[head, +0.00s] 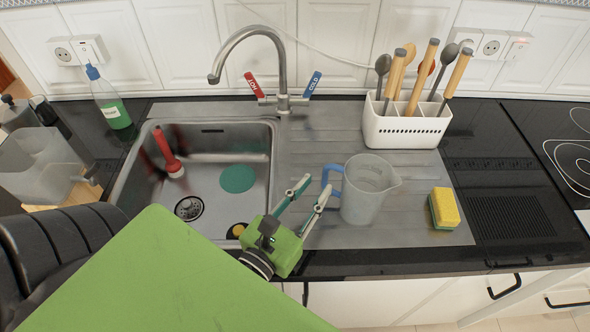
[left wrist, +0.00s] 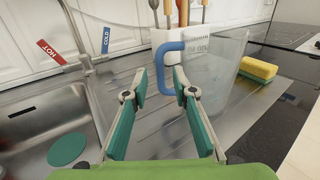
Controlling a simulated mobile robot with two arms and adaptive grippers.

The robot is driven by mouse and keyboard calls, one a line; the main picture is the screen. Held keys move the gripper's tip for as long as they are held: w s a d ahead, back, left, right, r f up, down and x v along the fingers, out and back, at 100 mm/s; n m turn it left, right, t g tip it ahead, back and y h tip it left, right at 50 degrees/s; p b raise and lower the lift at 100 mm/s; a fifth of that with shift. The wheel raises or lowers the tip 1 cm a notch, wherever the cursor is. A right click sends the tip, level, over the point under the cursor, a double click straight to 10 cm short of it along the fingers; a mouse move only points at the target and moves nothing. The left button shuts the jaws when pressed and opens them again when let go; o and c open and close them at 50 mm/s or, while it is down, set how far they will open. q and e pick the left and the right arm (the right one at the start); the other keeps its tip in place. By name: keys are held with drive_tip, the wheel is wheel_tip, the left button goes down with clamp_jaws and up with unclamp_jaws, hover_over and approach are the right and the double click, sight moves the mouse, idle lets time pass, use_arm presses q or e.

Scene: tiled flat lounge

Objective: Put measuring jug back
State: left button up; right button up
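The measuring jug (head: 366,192) is clear, with a blue handle (head: 327,176) on its left side. It stands upright on the steel drainboard (head: 300,145), right of the sink. My left gripper (head: 316,186) is open and empty, just left of the jug, with its fingertips close to the handle. In the left wrist view the handle (left wrist: 167,47) shows just past the gap between the two fingertips (left wrist: 159,78), with the jug body (left wrist: 215,75) to the right. I cannot tell whether a finger touches the handle. My right gripper is not in view.
A white utensil holder (head: 400,128) with spoons and wooden handles stands behind the jug. A yellow-green sponge (head: 444,208) lies to its right. The sink (head: 205,195), holding a red-handled brush (head: 168,155) and a green disc (head: 237,178), is left. The tap (head: 281,75) rises behind.

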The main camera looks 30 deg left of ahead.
use_arm(q)
drive_tip(key=s+b, duration=0.1)
drive_tip(key=s, duration=0.1)
drive_tip(key=s+b, duration=0.1)
drive_tip(key=s, duration=0.2)
drive_tip(key=shift+s+f+b, duration=0.2)
drive_tip(key=shift+s+b, duration=0.15)
drive_tip(key=shift+s+r, duration=0.1)
drive_tip(key=shift+s, duration=0.55)
drive_tip(key=shift+s+r, duration=0.15)
